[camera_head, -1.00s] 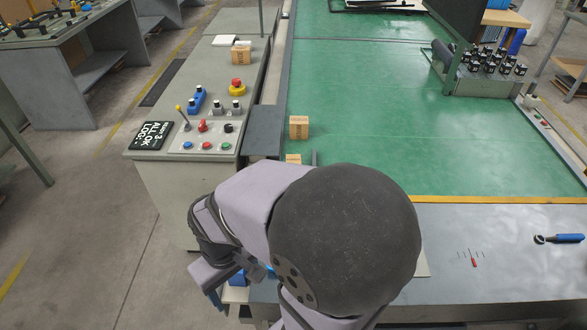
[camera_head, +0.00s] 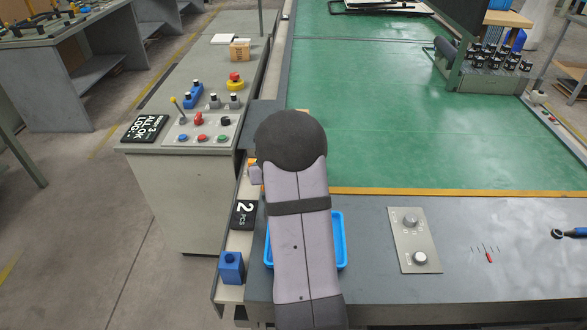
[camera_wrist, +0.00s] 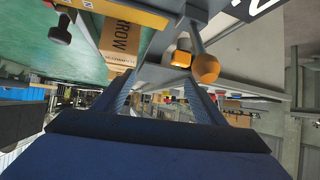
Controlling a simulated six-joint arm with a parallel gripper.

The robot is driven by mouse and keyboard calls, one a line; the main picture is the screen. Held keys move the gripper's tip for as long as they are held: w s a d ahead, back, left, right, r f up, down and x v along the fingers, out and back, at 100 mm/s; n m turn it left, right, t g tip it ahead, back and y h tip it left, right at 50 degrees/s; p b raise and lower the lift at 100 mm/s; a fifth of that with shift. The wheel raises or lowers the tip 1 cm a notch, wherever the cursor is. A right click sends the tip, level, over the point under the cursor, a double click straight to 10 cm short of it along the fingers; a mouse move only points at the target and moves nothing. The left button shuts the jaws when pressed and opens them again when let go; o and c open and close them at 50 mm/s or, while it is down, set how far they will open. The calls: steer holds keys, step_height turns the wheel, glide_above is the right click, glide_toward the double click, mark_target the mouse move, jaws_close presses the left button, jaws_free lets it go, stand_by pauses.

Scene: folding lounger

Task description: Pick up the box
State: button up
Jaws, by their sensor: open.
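In the wrist view a brown cardboard box (camera_wrist: 121,42) with dark lettering shows at upper left, beyond the left finger. My gripper (camera_wrist: 160,77) is open, and I see no box held between its fingers. In the head view my arm hides the gripper. A thin sliver of a box (camera_head: 302,111) shows at the belt's left edge behind my arm; the rest is hidden. Another brown box (camera_head: 240,51) stands on the grey console, clear of my arm. I cannot tell which of these the wrist view shows.
The green belt (camera_head: 400,120) is mostly clear. A blue tray (camera_head: 341,240) lies partly under my arm, beside a black sign (camera_head: 244,214) and a blue block (camera_head: 231,266). The console (camera_head: 180,155) with buttons and a lever stands left. A knob panel (camera_head: 414,240) lies right.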

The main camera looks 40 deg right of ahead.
steer(key=d+h, duration=0.1)
steer(key=d, duration=0.2)
steer(key=s+d+f+m, duration=0.1)
steer(key=d, duration=0.1)
steer(key=d+h+b, duration=0.1)
steer(key=d, duration=0.2)
steer(key=shift+s+d+f+m+t+h, duration=0.15)
steer(key=shift+s+d+m+t+h, duration=0.15)
steer(key=shift+s, duration=0.1)
steer(key=shift+a+p+x, duration=0.25)
steer(key=shift+p+x, duration=0.8)
steer(key=shift+x, duration=2.6)
steer(key=shift+w, duration=0.15)
steer(key=c, duration=1.3)
